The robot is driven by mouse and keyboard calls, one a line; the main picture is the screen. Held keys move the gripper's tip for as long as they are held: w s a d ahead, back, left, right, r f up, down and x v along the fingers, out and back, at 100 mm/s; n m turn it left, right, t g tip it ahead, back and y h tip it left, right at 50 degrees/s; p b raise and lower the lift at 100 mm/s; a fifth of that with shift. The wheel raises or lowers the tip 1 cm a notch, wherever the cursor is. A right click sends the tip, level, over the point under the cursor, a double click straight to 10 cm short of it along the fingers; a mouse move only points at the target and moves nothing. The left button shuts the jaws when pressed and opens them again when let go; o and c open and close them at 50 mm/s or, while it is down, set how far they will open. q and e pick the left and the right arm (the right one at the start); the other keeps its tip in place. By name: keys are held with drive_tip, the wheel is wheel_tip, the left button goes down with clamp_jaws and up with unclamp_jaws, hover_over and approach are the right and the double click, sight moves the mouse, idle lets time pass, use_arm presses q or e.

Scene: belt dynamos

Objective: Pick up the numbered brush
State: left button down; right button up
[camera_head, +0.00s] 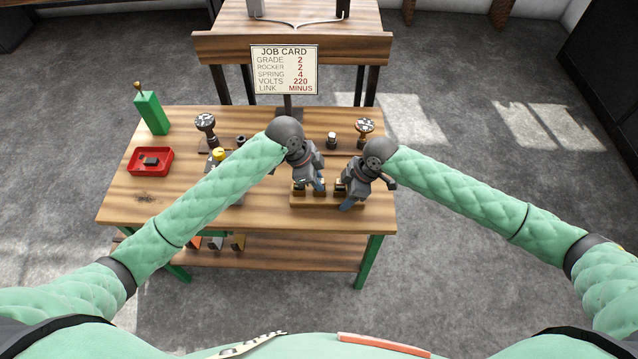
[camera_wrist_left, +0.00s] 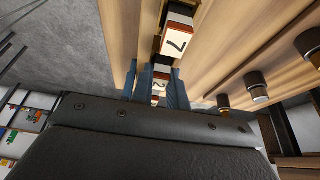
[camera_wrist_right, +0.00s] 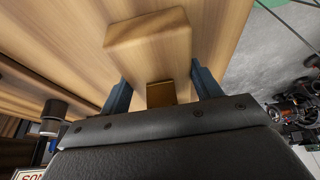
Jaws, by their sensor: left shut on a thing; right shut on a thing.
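A wooden rack (camera_head: 322,203) with dark and brass-coloured blocks stands near the table's front edge. In the left wrist view a white-faced brush marked 2 (camera_wrist_left: 159,86) sits between the blue fingers of my left gripper (camera_head: 320,186), which is shut on it. Another brush, its figure like a 1 or 7 (camera_wrist_left: 177,44), stands just beyond. My right gripper (camera_head: 347,203) is shut on the rack's right end; its fingers straddle the wood (camera_wrist_right: 150,38), with a brass-coloured piece (camera_wrist_right: 161,93) between them. Whether the brush is clear of the rack is hidden.
A job card (camera_head: 286,70) stands behind, reading GRADE 2. The table's left front is clear.

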use_arm(q)
wheel_tip(320, 180, up, 10)
use_arm(e)
drive_tip(key=shift+s+f, duration=0.15)
drive_tip(key=shift+f, duration=0.05)
idle(0.3)
use_arm(q)
wheel_tip(320, 180, up, 4)
drive_tip(key=shift+r, duration=0.25)
idle(0.7)
use_arm(e)
drive_tip(key=o, duration=1.4)
drive_tip(key=shift+c, duration=0.2)
drive_tip(key=shift+r, duration=0.1)
drive_tip(key=v, duration=1.2)
